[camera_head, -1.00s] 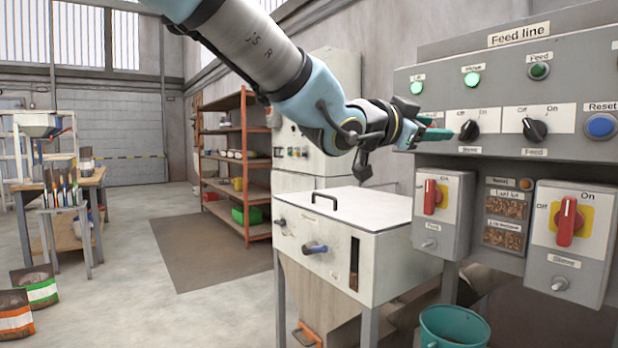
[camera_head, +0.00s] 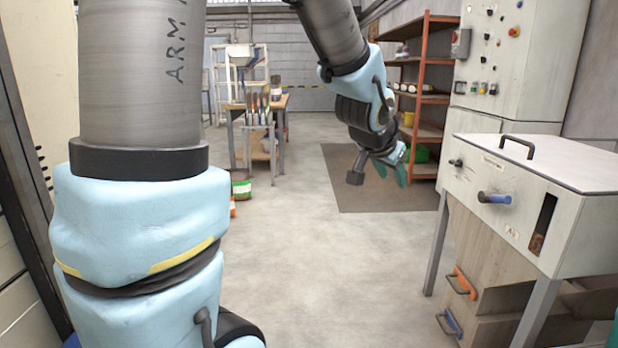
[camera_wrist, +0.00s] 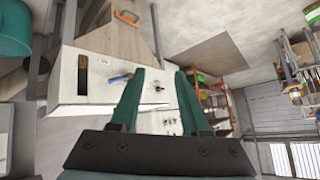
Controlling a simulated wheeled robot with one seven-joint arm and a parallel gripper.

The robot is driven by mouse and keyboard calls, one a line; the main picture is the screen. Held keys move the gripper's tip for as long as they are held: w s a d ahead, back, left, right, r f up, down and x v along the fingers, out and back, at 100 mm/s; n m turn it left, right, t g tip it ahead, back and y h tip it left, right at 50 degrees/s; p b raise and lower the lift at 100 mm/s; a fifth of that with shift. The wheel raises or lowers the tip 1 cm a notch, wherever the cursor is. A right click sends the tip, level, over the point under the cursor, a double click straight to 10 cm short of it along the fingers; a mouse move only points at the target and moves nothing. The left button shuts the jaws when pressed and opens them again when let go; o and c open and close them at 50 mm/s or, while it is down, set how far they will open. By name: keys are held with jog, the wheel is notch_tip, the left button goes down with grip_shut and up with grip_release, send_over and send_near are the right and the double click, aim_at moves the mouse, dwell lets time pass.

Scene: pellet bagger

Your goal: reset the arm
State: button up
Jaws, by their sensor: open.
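My gripper (camera_head: 396,167) hangs in the air in the head view, its green fingers pointing down and to the right. It is to the left of the white-topped hopper cabinet and apart from it. In the wrist view my gripper's two green fingers (camera_wrist: 158,92) are spread with a gap between them and nothing held. That view looks tilted, with the cabinet (camera_wrist: 85,75) behind the fingers. My arm fills the left and upper middle of the head view.
The white-topped cabinet (camera_head: 545,160) with a blue-handled knob (camera_head: 494,197) stands at right. Orange shelving (camera_head: 428,90) and a grey control cabinet (camera_head: 520,60) stand behind. A wooden bench (camera_head: 285,105) is further back. The floor (camera_head: 330,270) in the middle is clear.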

jog(key=s+a+f+n+g+y, duration=0.2)
jog(key=s+a+f+n, duration=0.15)
jog(key=a, duration=0.55)
jog(key=s+a+f+n+g+y, duration=0.1)
jog(key=s+a+f+n+g, duration=0.15)
jog(key=s+a+f, duration=0.4)
jog(key=s+a+f+n+g+y, duration=0.1)
jog(key=a+f+n+g+y, duration=0.15)
jog(key=a, duration=0.85)
notch_tip(320, 180, up, 15)
jog(key=t+p, duration=0.1)
jog(key=p, duration=1.4)
jog(key=shift+w+d, duration=0.3)
jog(key=shift+d, duration=0.15)
jog(key=shift+n, duration=0.25)
